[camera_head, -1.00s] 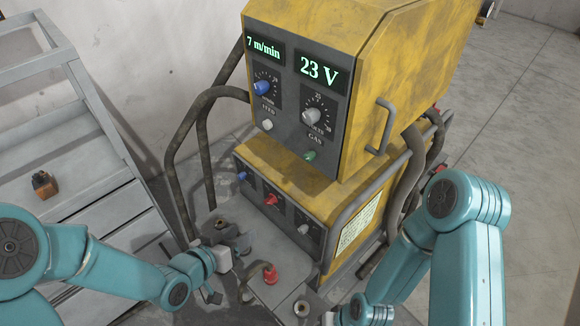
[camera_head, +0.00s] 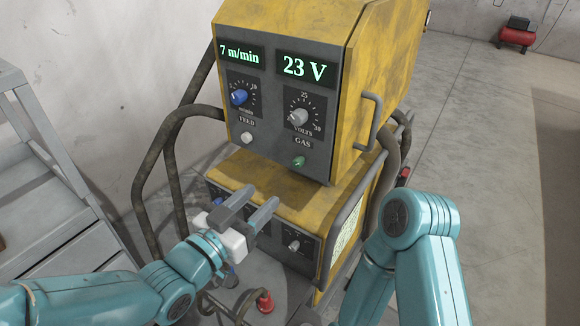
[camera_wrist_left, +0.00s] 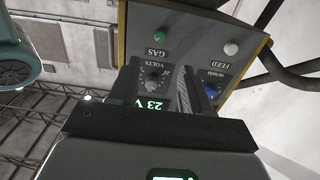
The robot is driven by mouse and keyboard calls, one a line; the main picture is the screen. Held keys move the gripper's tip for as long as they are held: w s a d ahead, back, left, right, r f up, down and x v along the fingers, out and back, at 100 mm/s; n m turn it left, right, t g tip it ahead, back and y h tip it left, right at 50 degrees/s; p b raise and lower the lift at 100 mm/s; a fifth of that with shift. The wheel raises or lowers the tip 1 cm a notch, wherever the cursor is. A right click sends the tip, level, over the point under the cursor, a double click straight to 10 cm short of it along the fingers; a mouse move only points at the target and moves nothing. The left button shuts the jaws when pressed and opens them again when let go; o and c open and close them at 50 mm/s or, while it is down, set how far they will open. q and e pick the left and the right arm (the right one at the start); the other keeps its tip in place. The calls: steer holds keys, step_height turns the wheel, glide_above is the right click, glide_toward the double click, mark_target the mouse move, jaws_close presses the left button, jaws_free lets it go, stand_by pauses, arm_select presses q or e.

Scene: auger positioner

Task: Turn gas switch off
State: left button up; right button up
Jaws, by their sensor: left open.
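The yellow welding machine (camera_head: 375,85) stands in the middle with a dark control panel. The green gas switch (camera_head: 299,161) sits low on the panel under the GAS label; it also shows in the left wrist view (camera_wrist_left: 159,32), upside down. The white feed switch (camera_head: 247,138) is to its left. My left gripper (camera_head: 260,203) is open and empty, below and in front of the panel, apart from both switches. In the left wrist view its fingers (camera_wrist_left: 184,90) point toward the panel. My right arm shows at the right, but its gripper is out of view.
A blue knob (camera_head: 239,97) and a grey volts knob (camera_head: 298,117) sit above the switches. A metal handle (camera_head: 372,120) and thick cables are at the machine's right side. A grey rack (camera_head: 40,200) stands at the left. A red plug (camera_head: 265,301) is below the gripper.

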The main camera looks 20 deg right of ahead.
mark_target(296, 164)
arm_select(q)
steer(key=p+x, duration=0.1)
steer(key=x, duration=1.1)
steer(key=shift+w+d, duration=0.2)
steer(key=shift+d, duration=0.05)
jaws_close()
